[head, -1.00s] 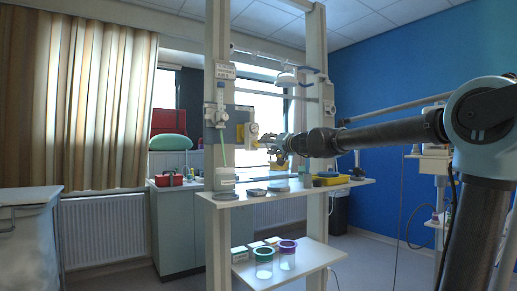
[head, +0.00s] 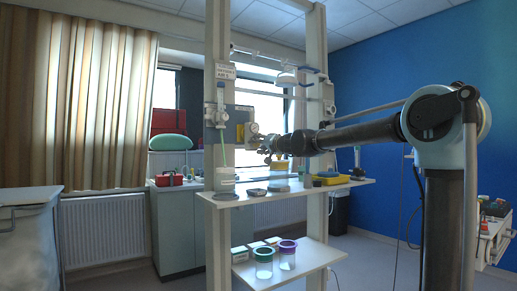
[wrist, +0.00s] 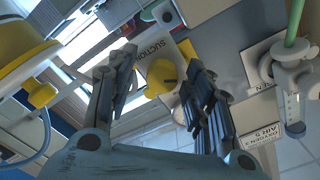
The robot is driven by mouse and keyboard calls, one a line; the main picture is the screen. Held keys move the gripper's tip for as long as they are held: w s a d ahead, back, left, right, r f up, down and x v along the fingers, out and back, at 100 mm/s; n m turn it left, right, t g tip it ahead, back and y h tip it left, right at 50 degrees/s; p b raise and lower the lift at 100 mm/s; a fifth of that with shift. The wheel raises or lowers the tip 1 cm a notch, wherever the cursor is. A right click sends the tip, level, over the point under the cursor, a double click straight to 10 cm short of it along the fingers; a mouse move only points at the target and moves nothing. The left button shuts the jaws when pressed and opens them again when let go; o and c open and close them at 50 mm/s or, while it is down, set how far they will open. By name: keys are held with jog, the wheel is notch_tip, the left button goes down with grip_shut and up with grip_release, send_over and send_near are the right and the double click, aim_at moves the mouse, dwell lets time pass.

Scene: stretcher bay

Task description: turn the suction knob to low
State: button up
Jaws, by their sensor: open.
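The suction knob (wrist: 161,76) is a round yellow knob on a pale plate marked SUCTION in the wrist view. It shows between the two dark fingers of my gripper (wrist: 162,66), which are spread apart with nothing held. The fingers appear to straddle the knob, but I cannot tell whether either touches it. The knob's setting marks cannot be read.
A flowmeter (head: 220,116) with a green tube hangs left of the panel. Below my gripper a shelf (head: 240,195) holds a yellow-topped jar (head: 280,166) and a yellow tray (head: 330,178). White posts (head: 218,60) frame the unit.

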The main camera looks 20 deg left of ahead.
jog(key=c, duration=1)
jog(key=shift+c, duration=0.2)
jog(key=m, duration=0.5)
jog(key=shift+d+m, duration=0.1)
jog(key=shift+m, duration=0.3)
jog(key=m, duration=0.5)
jog(key=shift+m, duration=0.4)
jog(key=shift+c, duration=0.2)
jog(key=o, duration=1.1)
jog(key=shift+s, duration=0.1)
jog(key=v, duration=1.1)
jog(key=shift+s+d, duration=0.15)
jog(key=shift+d, duration=0.25)
